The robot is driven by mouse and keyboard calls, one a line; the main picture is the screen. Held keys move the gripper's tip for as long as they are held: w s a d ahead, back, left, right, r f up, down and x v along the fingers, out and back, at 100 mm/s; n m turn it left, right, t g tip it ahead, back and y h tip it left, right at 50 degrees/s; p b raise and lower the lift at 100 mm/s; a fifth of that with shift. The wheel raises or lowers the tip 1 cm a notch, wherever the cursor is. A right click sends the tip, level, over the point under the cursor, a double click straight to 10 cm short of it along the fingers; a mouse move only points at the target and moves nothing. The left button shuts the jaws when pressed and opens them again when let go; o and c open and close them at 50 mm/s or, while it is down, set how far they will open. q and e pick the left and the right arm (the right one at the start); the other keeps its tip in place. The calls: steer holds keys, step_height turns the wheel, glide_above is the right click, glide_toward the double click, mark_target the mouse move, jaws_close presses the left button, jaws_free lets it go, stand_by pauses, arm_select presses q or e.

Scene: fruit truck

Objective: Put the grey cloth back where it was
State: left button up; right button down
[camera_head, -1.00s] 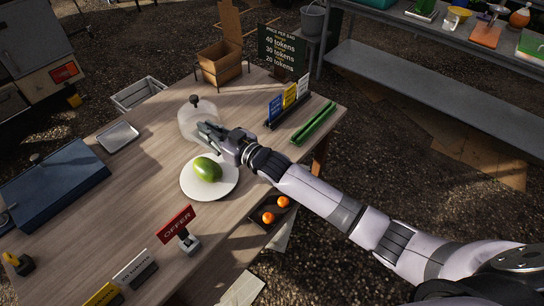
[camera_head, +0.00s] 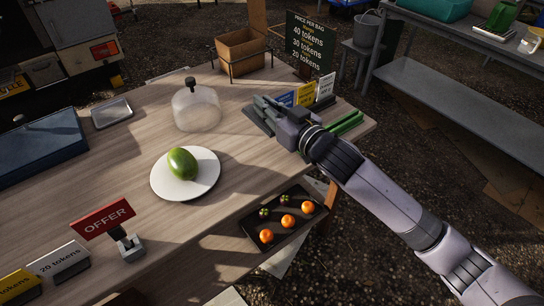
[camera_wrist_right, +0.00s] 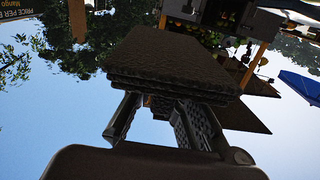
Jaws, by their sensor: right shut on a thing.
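My right gripper (camera_head: 268,108) is above the far right part of the table, beside the row of small price signs. It is shut on the grey cloth (camera_wrist_right: 170,62), which shows in the right wrist view as a dark, folded, layered slab between the fingers (camera_wrist_right: 160,115). In the head view the cloth (camera_head: 254,117) is a small grey edge at the fingers, mostly hidden by the hand. I cannot tell whether it touches the table. My left gripper is not in view.
A glass dome (camera_head: 196,108) and a white plate (camera_head: 207,186) with a green mango (camera_head: 182,163) stand left of the gripper. Price signs (camera_head: 305,94) and green stalks (camera_head: 346,123) are close by it. A black tray (camera_head: 274,236) of fruit lies at the near edge. Bare table lies between dome and gripper.

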glide_above(268, 163)
step_height(268, 163, down, 10)
steer(key=shift+w+f+b, duration=0.1)
steer(key=shift+f+b, duration=0.1)
steer(key=shift+b, duration=0.2)
steer(key=shift+f+b, duration=0.35)
steer(key=shift+f, duration=2.25)
steer(key=shift+f, duration=0.15)
steer(key=c, duration=1.6)
jaws_free()
